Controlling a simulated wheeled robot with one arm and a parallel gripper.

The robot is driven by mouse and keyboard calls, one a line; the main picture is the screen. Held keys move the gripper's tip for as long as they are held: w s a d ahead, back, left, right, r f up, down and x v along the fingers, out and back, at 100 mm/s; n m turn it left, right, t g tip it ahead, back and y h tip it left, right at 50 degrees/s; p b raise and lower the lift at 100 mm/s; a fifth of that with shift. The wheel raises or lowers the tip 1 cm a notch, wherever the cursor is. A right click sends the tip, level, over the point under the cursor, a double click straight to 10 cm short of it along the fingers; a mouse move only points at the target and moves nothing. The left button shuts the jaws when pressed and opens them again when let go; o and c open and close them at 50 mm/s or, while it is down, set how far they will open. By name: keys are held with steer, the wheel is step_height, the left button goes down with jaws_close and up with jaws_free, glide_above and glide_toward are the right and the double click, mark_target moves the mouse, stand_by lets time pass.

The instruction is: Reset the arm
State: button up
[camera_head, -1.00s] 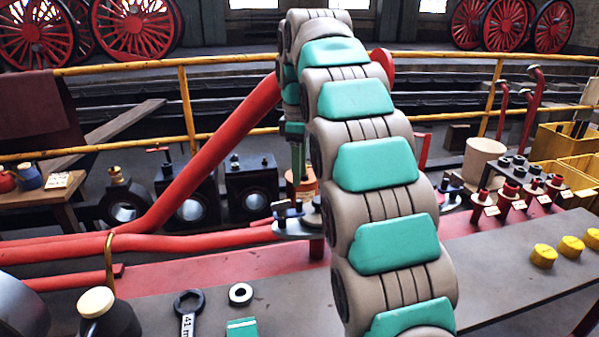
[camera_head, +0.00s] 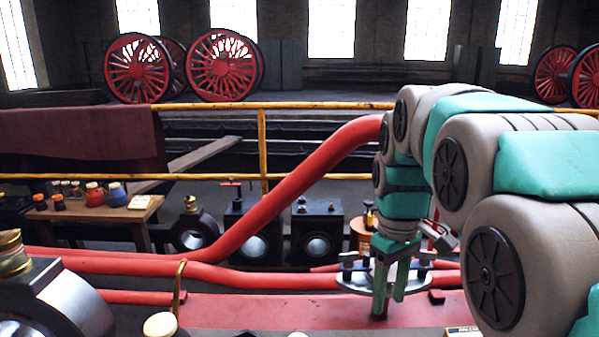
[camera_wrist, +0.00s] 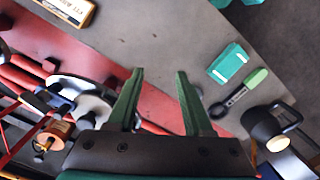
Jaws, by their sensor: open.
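My arm (camera_head: 480,190) reaches in from the right in the head view and bends down at its far end. My gripper (camera_head: 390,290) points down over the red strip, in front of a grey round flange plate. In the wrist view my gripper (camera_wrist: 158,85) has its two green fingers well apart, with only the grey and red bench surface between them. It is open and holds nothing. The flange plate (camera_wrist: 85,98) shows to the left of the fingers, apart from them in the wrist view.
Red pipes (camera_head: 240,270) run along the bench's far side, one rising steeply behind my gripper. In the wrist view a teal block (camera_wrist: 228,63), a green-ended wrench (camera_wrist: 240,92) and a dark can (camera_wrist: 268,128) lie right. A yellow railing (camera_head: 262,140) stands behind. Grey bench between is clear.

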steer(key=s+f+m, duration=0.3)
steer(key=s+f, duration=0.3)
steer(key=s, duration=0.6)
steer(key=s+f+m+g, duration=0.1)
steer(key=s+f+m, duration=0.2)
steer(key=s+f, duration=0.3)
steer(key=s, duration=0.5)
steer(key=shift+s+a+f, duration=0.2)
steer(key=shift+s+a, duration=0.15)
steer(key=shift+a, duration=0.05)
